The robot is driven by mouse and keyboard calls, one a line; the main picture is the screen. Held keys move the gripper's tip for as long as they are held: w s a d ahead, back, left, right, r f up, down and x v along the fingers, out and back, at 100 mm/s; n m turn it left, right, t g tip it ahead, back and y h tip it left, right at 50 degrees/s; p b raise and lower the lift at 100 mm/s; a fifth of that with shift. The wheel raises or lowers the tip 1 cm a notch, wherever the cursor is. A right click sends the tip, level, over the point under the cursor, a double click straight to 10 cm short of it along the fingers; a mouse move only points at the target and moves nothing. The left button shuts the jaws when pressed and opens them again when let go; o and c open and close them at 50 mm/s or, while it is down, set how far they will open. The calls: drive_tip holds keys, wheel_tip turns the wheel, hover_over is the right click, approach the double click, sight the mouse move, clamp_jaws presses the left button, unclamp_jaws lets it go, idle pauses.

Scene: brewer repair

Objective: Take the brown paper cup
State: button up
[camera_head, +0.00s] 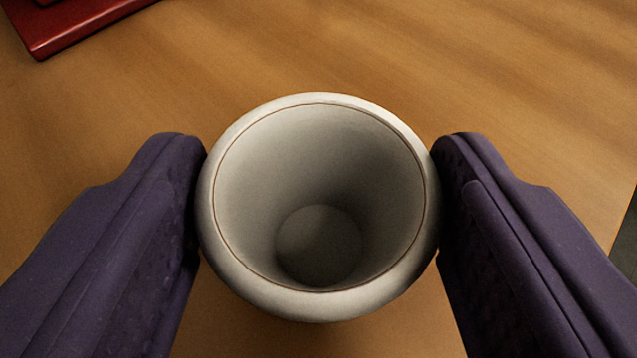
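A paper cup (320,306) stands upright in the middle of the view, seen from above into its open mouth. Its thick rim and inside are off-white, and the cup looks empty. Its outer wall is hidden under the rim, so I cannot see a brown colour. My gripper (319,150) has one purple finger on the left of the cup and one on the right. Both fingers meet the rim with no visible gap, so it looks shut on the cup. Whether the cup touches the table is hidden.
The wooden table (420,60) fills the background and is clear around the cup. A dark red object (75,20) lies at the upper left, partly out of view. The table's edge shows at the far right.

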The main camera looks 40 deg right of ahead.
sight(317, 268)
drive_tip(key=c, duration=0.5)
drive_tip(key=shift+r+p, duration=0.45)
drive_tip(key=shift+r, duration=0.2)
wheel_tip(317, 268, up, 2)
drive_tip(key=shift+r+p, duration=0.15)
drive_tip(key=shift+p, duration=0.6)
drive_tip(key=s+p, duration=0.4)
drive_tip(key=s, duration=0.1)
drive_tip(key=s+r+p, duration=0.1)
drive_tip(key=s+p, duration=0.8)
drive_tip(key=s, duration=0.2)
drive_tip(key=shift+d+r, duration=0.1)
drive_tip(key=shift+r, duration=0.15)
